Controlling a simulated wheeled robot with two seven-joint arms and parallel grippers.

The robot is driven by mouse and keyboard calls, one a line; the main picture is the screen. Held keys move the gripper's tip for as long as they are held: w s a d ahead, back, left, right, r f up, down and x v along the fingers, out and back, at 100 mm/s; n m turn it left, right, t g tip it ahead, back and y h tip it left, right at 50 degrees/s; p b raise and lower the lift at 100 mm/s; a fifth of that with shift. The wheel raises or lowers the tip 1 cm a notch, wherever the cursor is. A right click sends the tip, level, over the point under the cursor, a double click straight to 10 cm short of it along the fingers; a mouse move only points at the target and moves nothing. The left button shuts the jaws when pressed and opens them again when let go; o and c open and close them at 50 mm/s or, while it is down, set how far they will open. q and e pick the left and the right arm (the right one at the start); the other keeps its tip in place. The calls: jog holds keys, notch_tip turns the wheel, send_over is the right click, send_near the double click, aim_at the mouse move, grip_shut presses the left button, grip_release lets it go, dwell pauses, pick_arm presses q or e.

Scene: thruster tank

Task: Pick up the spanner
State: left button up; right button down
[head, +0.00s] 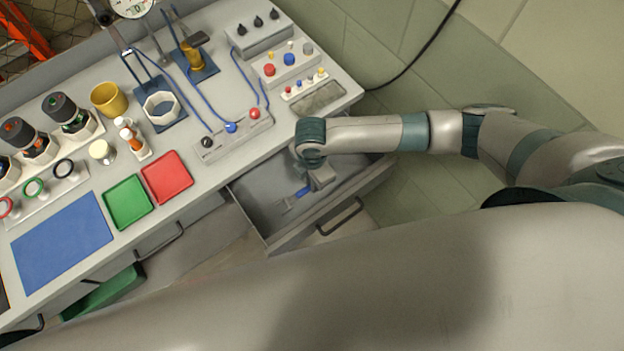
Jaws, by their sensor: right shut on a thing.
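The spanner, seen as a small blue-handled tool (302,191) with a grey end, is in the open drawer (254,192) at the middle of the head view. My right gripper (309,186) reaches down into the drawer and is shut on the spanner's blue part. The gripper covers one end of the tool. I cannot tell whether the spanner touches the drawer floor. My left gripper is not in view.
The workbench above the drawer holds a red tray (167,177), a green tray (128,202), a blue mat (62,243) and a yellow cup (109,99). A grey socket strip (222,139) with blue leads lies near the bench edge above the drawer.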

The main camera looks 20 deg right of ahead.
jog(key=shift+r+p, duration=0.3)
jog(key=shift+r, duration=0.4)
jog(key=shift+r+p, duration=0.45)
jog(key=shift+r, duration=0.5)
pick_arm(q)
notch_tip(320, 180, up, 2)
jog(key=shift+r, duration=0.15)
